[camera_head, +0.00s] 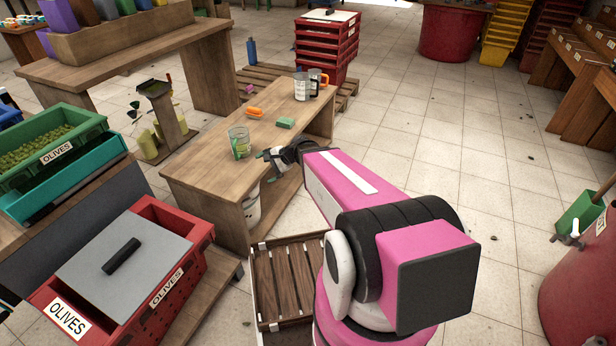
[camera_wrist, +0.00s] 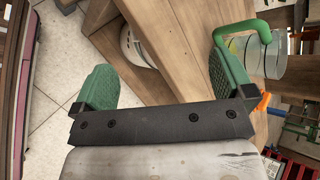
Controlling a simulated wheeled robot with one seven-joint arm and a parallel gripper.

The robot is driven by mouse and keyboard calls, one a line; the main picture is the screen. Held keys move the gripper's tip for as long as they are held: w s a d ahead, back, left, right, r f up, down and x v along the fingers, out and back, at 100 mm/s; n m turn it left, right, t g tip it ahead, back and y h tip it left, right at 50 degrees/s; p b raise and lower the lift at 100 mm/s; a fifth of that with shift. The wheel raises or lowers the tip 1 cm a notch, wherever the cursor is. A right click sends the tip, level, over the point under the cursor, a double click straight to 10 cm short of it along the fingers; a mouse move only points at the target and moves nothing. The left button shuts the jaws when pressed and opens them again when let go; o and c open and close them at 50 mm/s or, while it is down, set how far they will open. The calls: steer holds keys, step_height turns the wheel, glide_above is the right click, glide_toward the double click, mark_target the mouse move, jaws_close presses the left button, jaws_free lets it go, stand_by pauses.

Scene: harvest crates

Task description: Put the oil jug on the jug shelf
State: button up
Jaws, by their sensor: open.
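A clear jug with a green handle and greenish contents (camera_head: 239,146) stands upright on the near end of the wooden bench (camera_head: 190,183); it seems to be the oil jug. My gripper (camera_head: 270,156) is just right of it, near the bench's edge. In the wrist view my gripper (camera_wrist: 162,65) is open, with nothing between its green pads. There the jug (camera_wrist: 277,60) is beyond the right pad, its handle close to that pad; I cannot tell whether they touch. I cannot tell which surface is the jug shelf.
A white bucket (camera_head: 252,207) sits under the bench. A slatted wooden crate (camera_head: 288,278) and a red olive crate (camera_head: 165,310) stand in front. Open tiled floor lies right.

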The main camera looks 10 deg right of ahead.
steer(key=s+d+r+n+g+h, duration=0.3)
steer(key=s+d+n+h, duration=0.7)
steer(key=d, duration=0.3)
steer(key=shift+s+d, duration=0.4)
steer(key=shift+s, duration=0.5)
